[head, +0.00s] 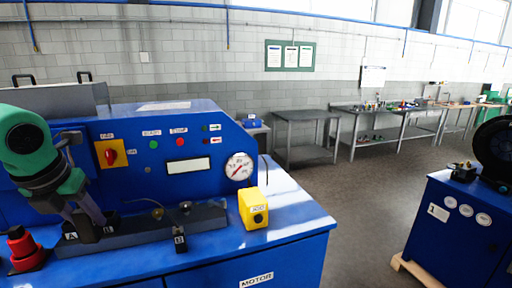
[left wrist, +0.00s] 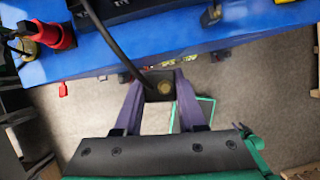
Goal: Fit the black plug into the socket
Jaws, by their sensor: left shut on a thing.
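My left gripper (head: 92,228) reaches down from the left in front of the blue machine. In the left wrist view its two fingers (left wrist: 160,88) are closed on the sides of a black plug (left wrist: 152,95) with a round brass-coloured part. A black cable (left wrist: 112,40) runs up from the plug. In the head view, the gripper is at the left part of a dark rail (head: 140,230), near a tag marked A (head: 71,236). A black piece marked B (head: 180,241) is at the rail's front. I cannot tell which part is the socket. My right gripper is not in view.
A red connector (head: 24,247) stands at the left, also in the left wrist view (left wrist: 60,36). A yellow box (head: 253,208) sits right of the rail. The machine's panel (head: 180,145) rises behind. Another blue cabinet (head: 450,235) stands right, across open floor.

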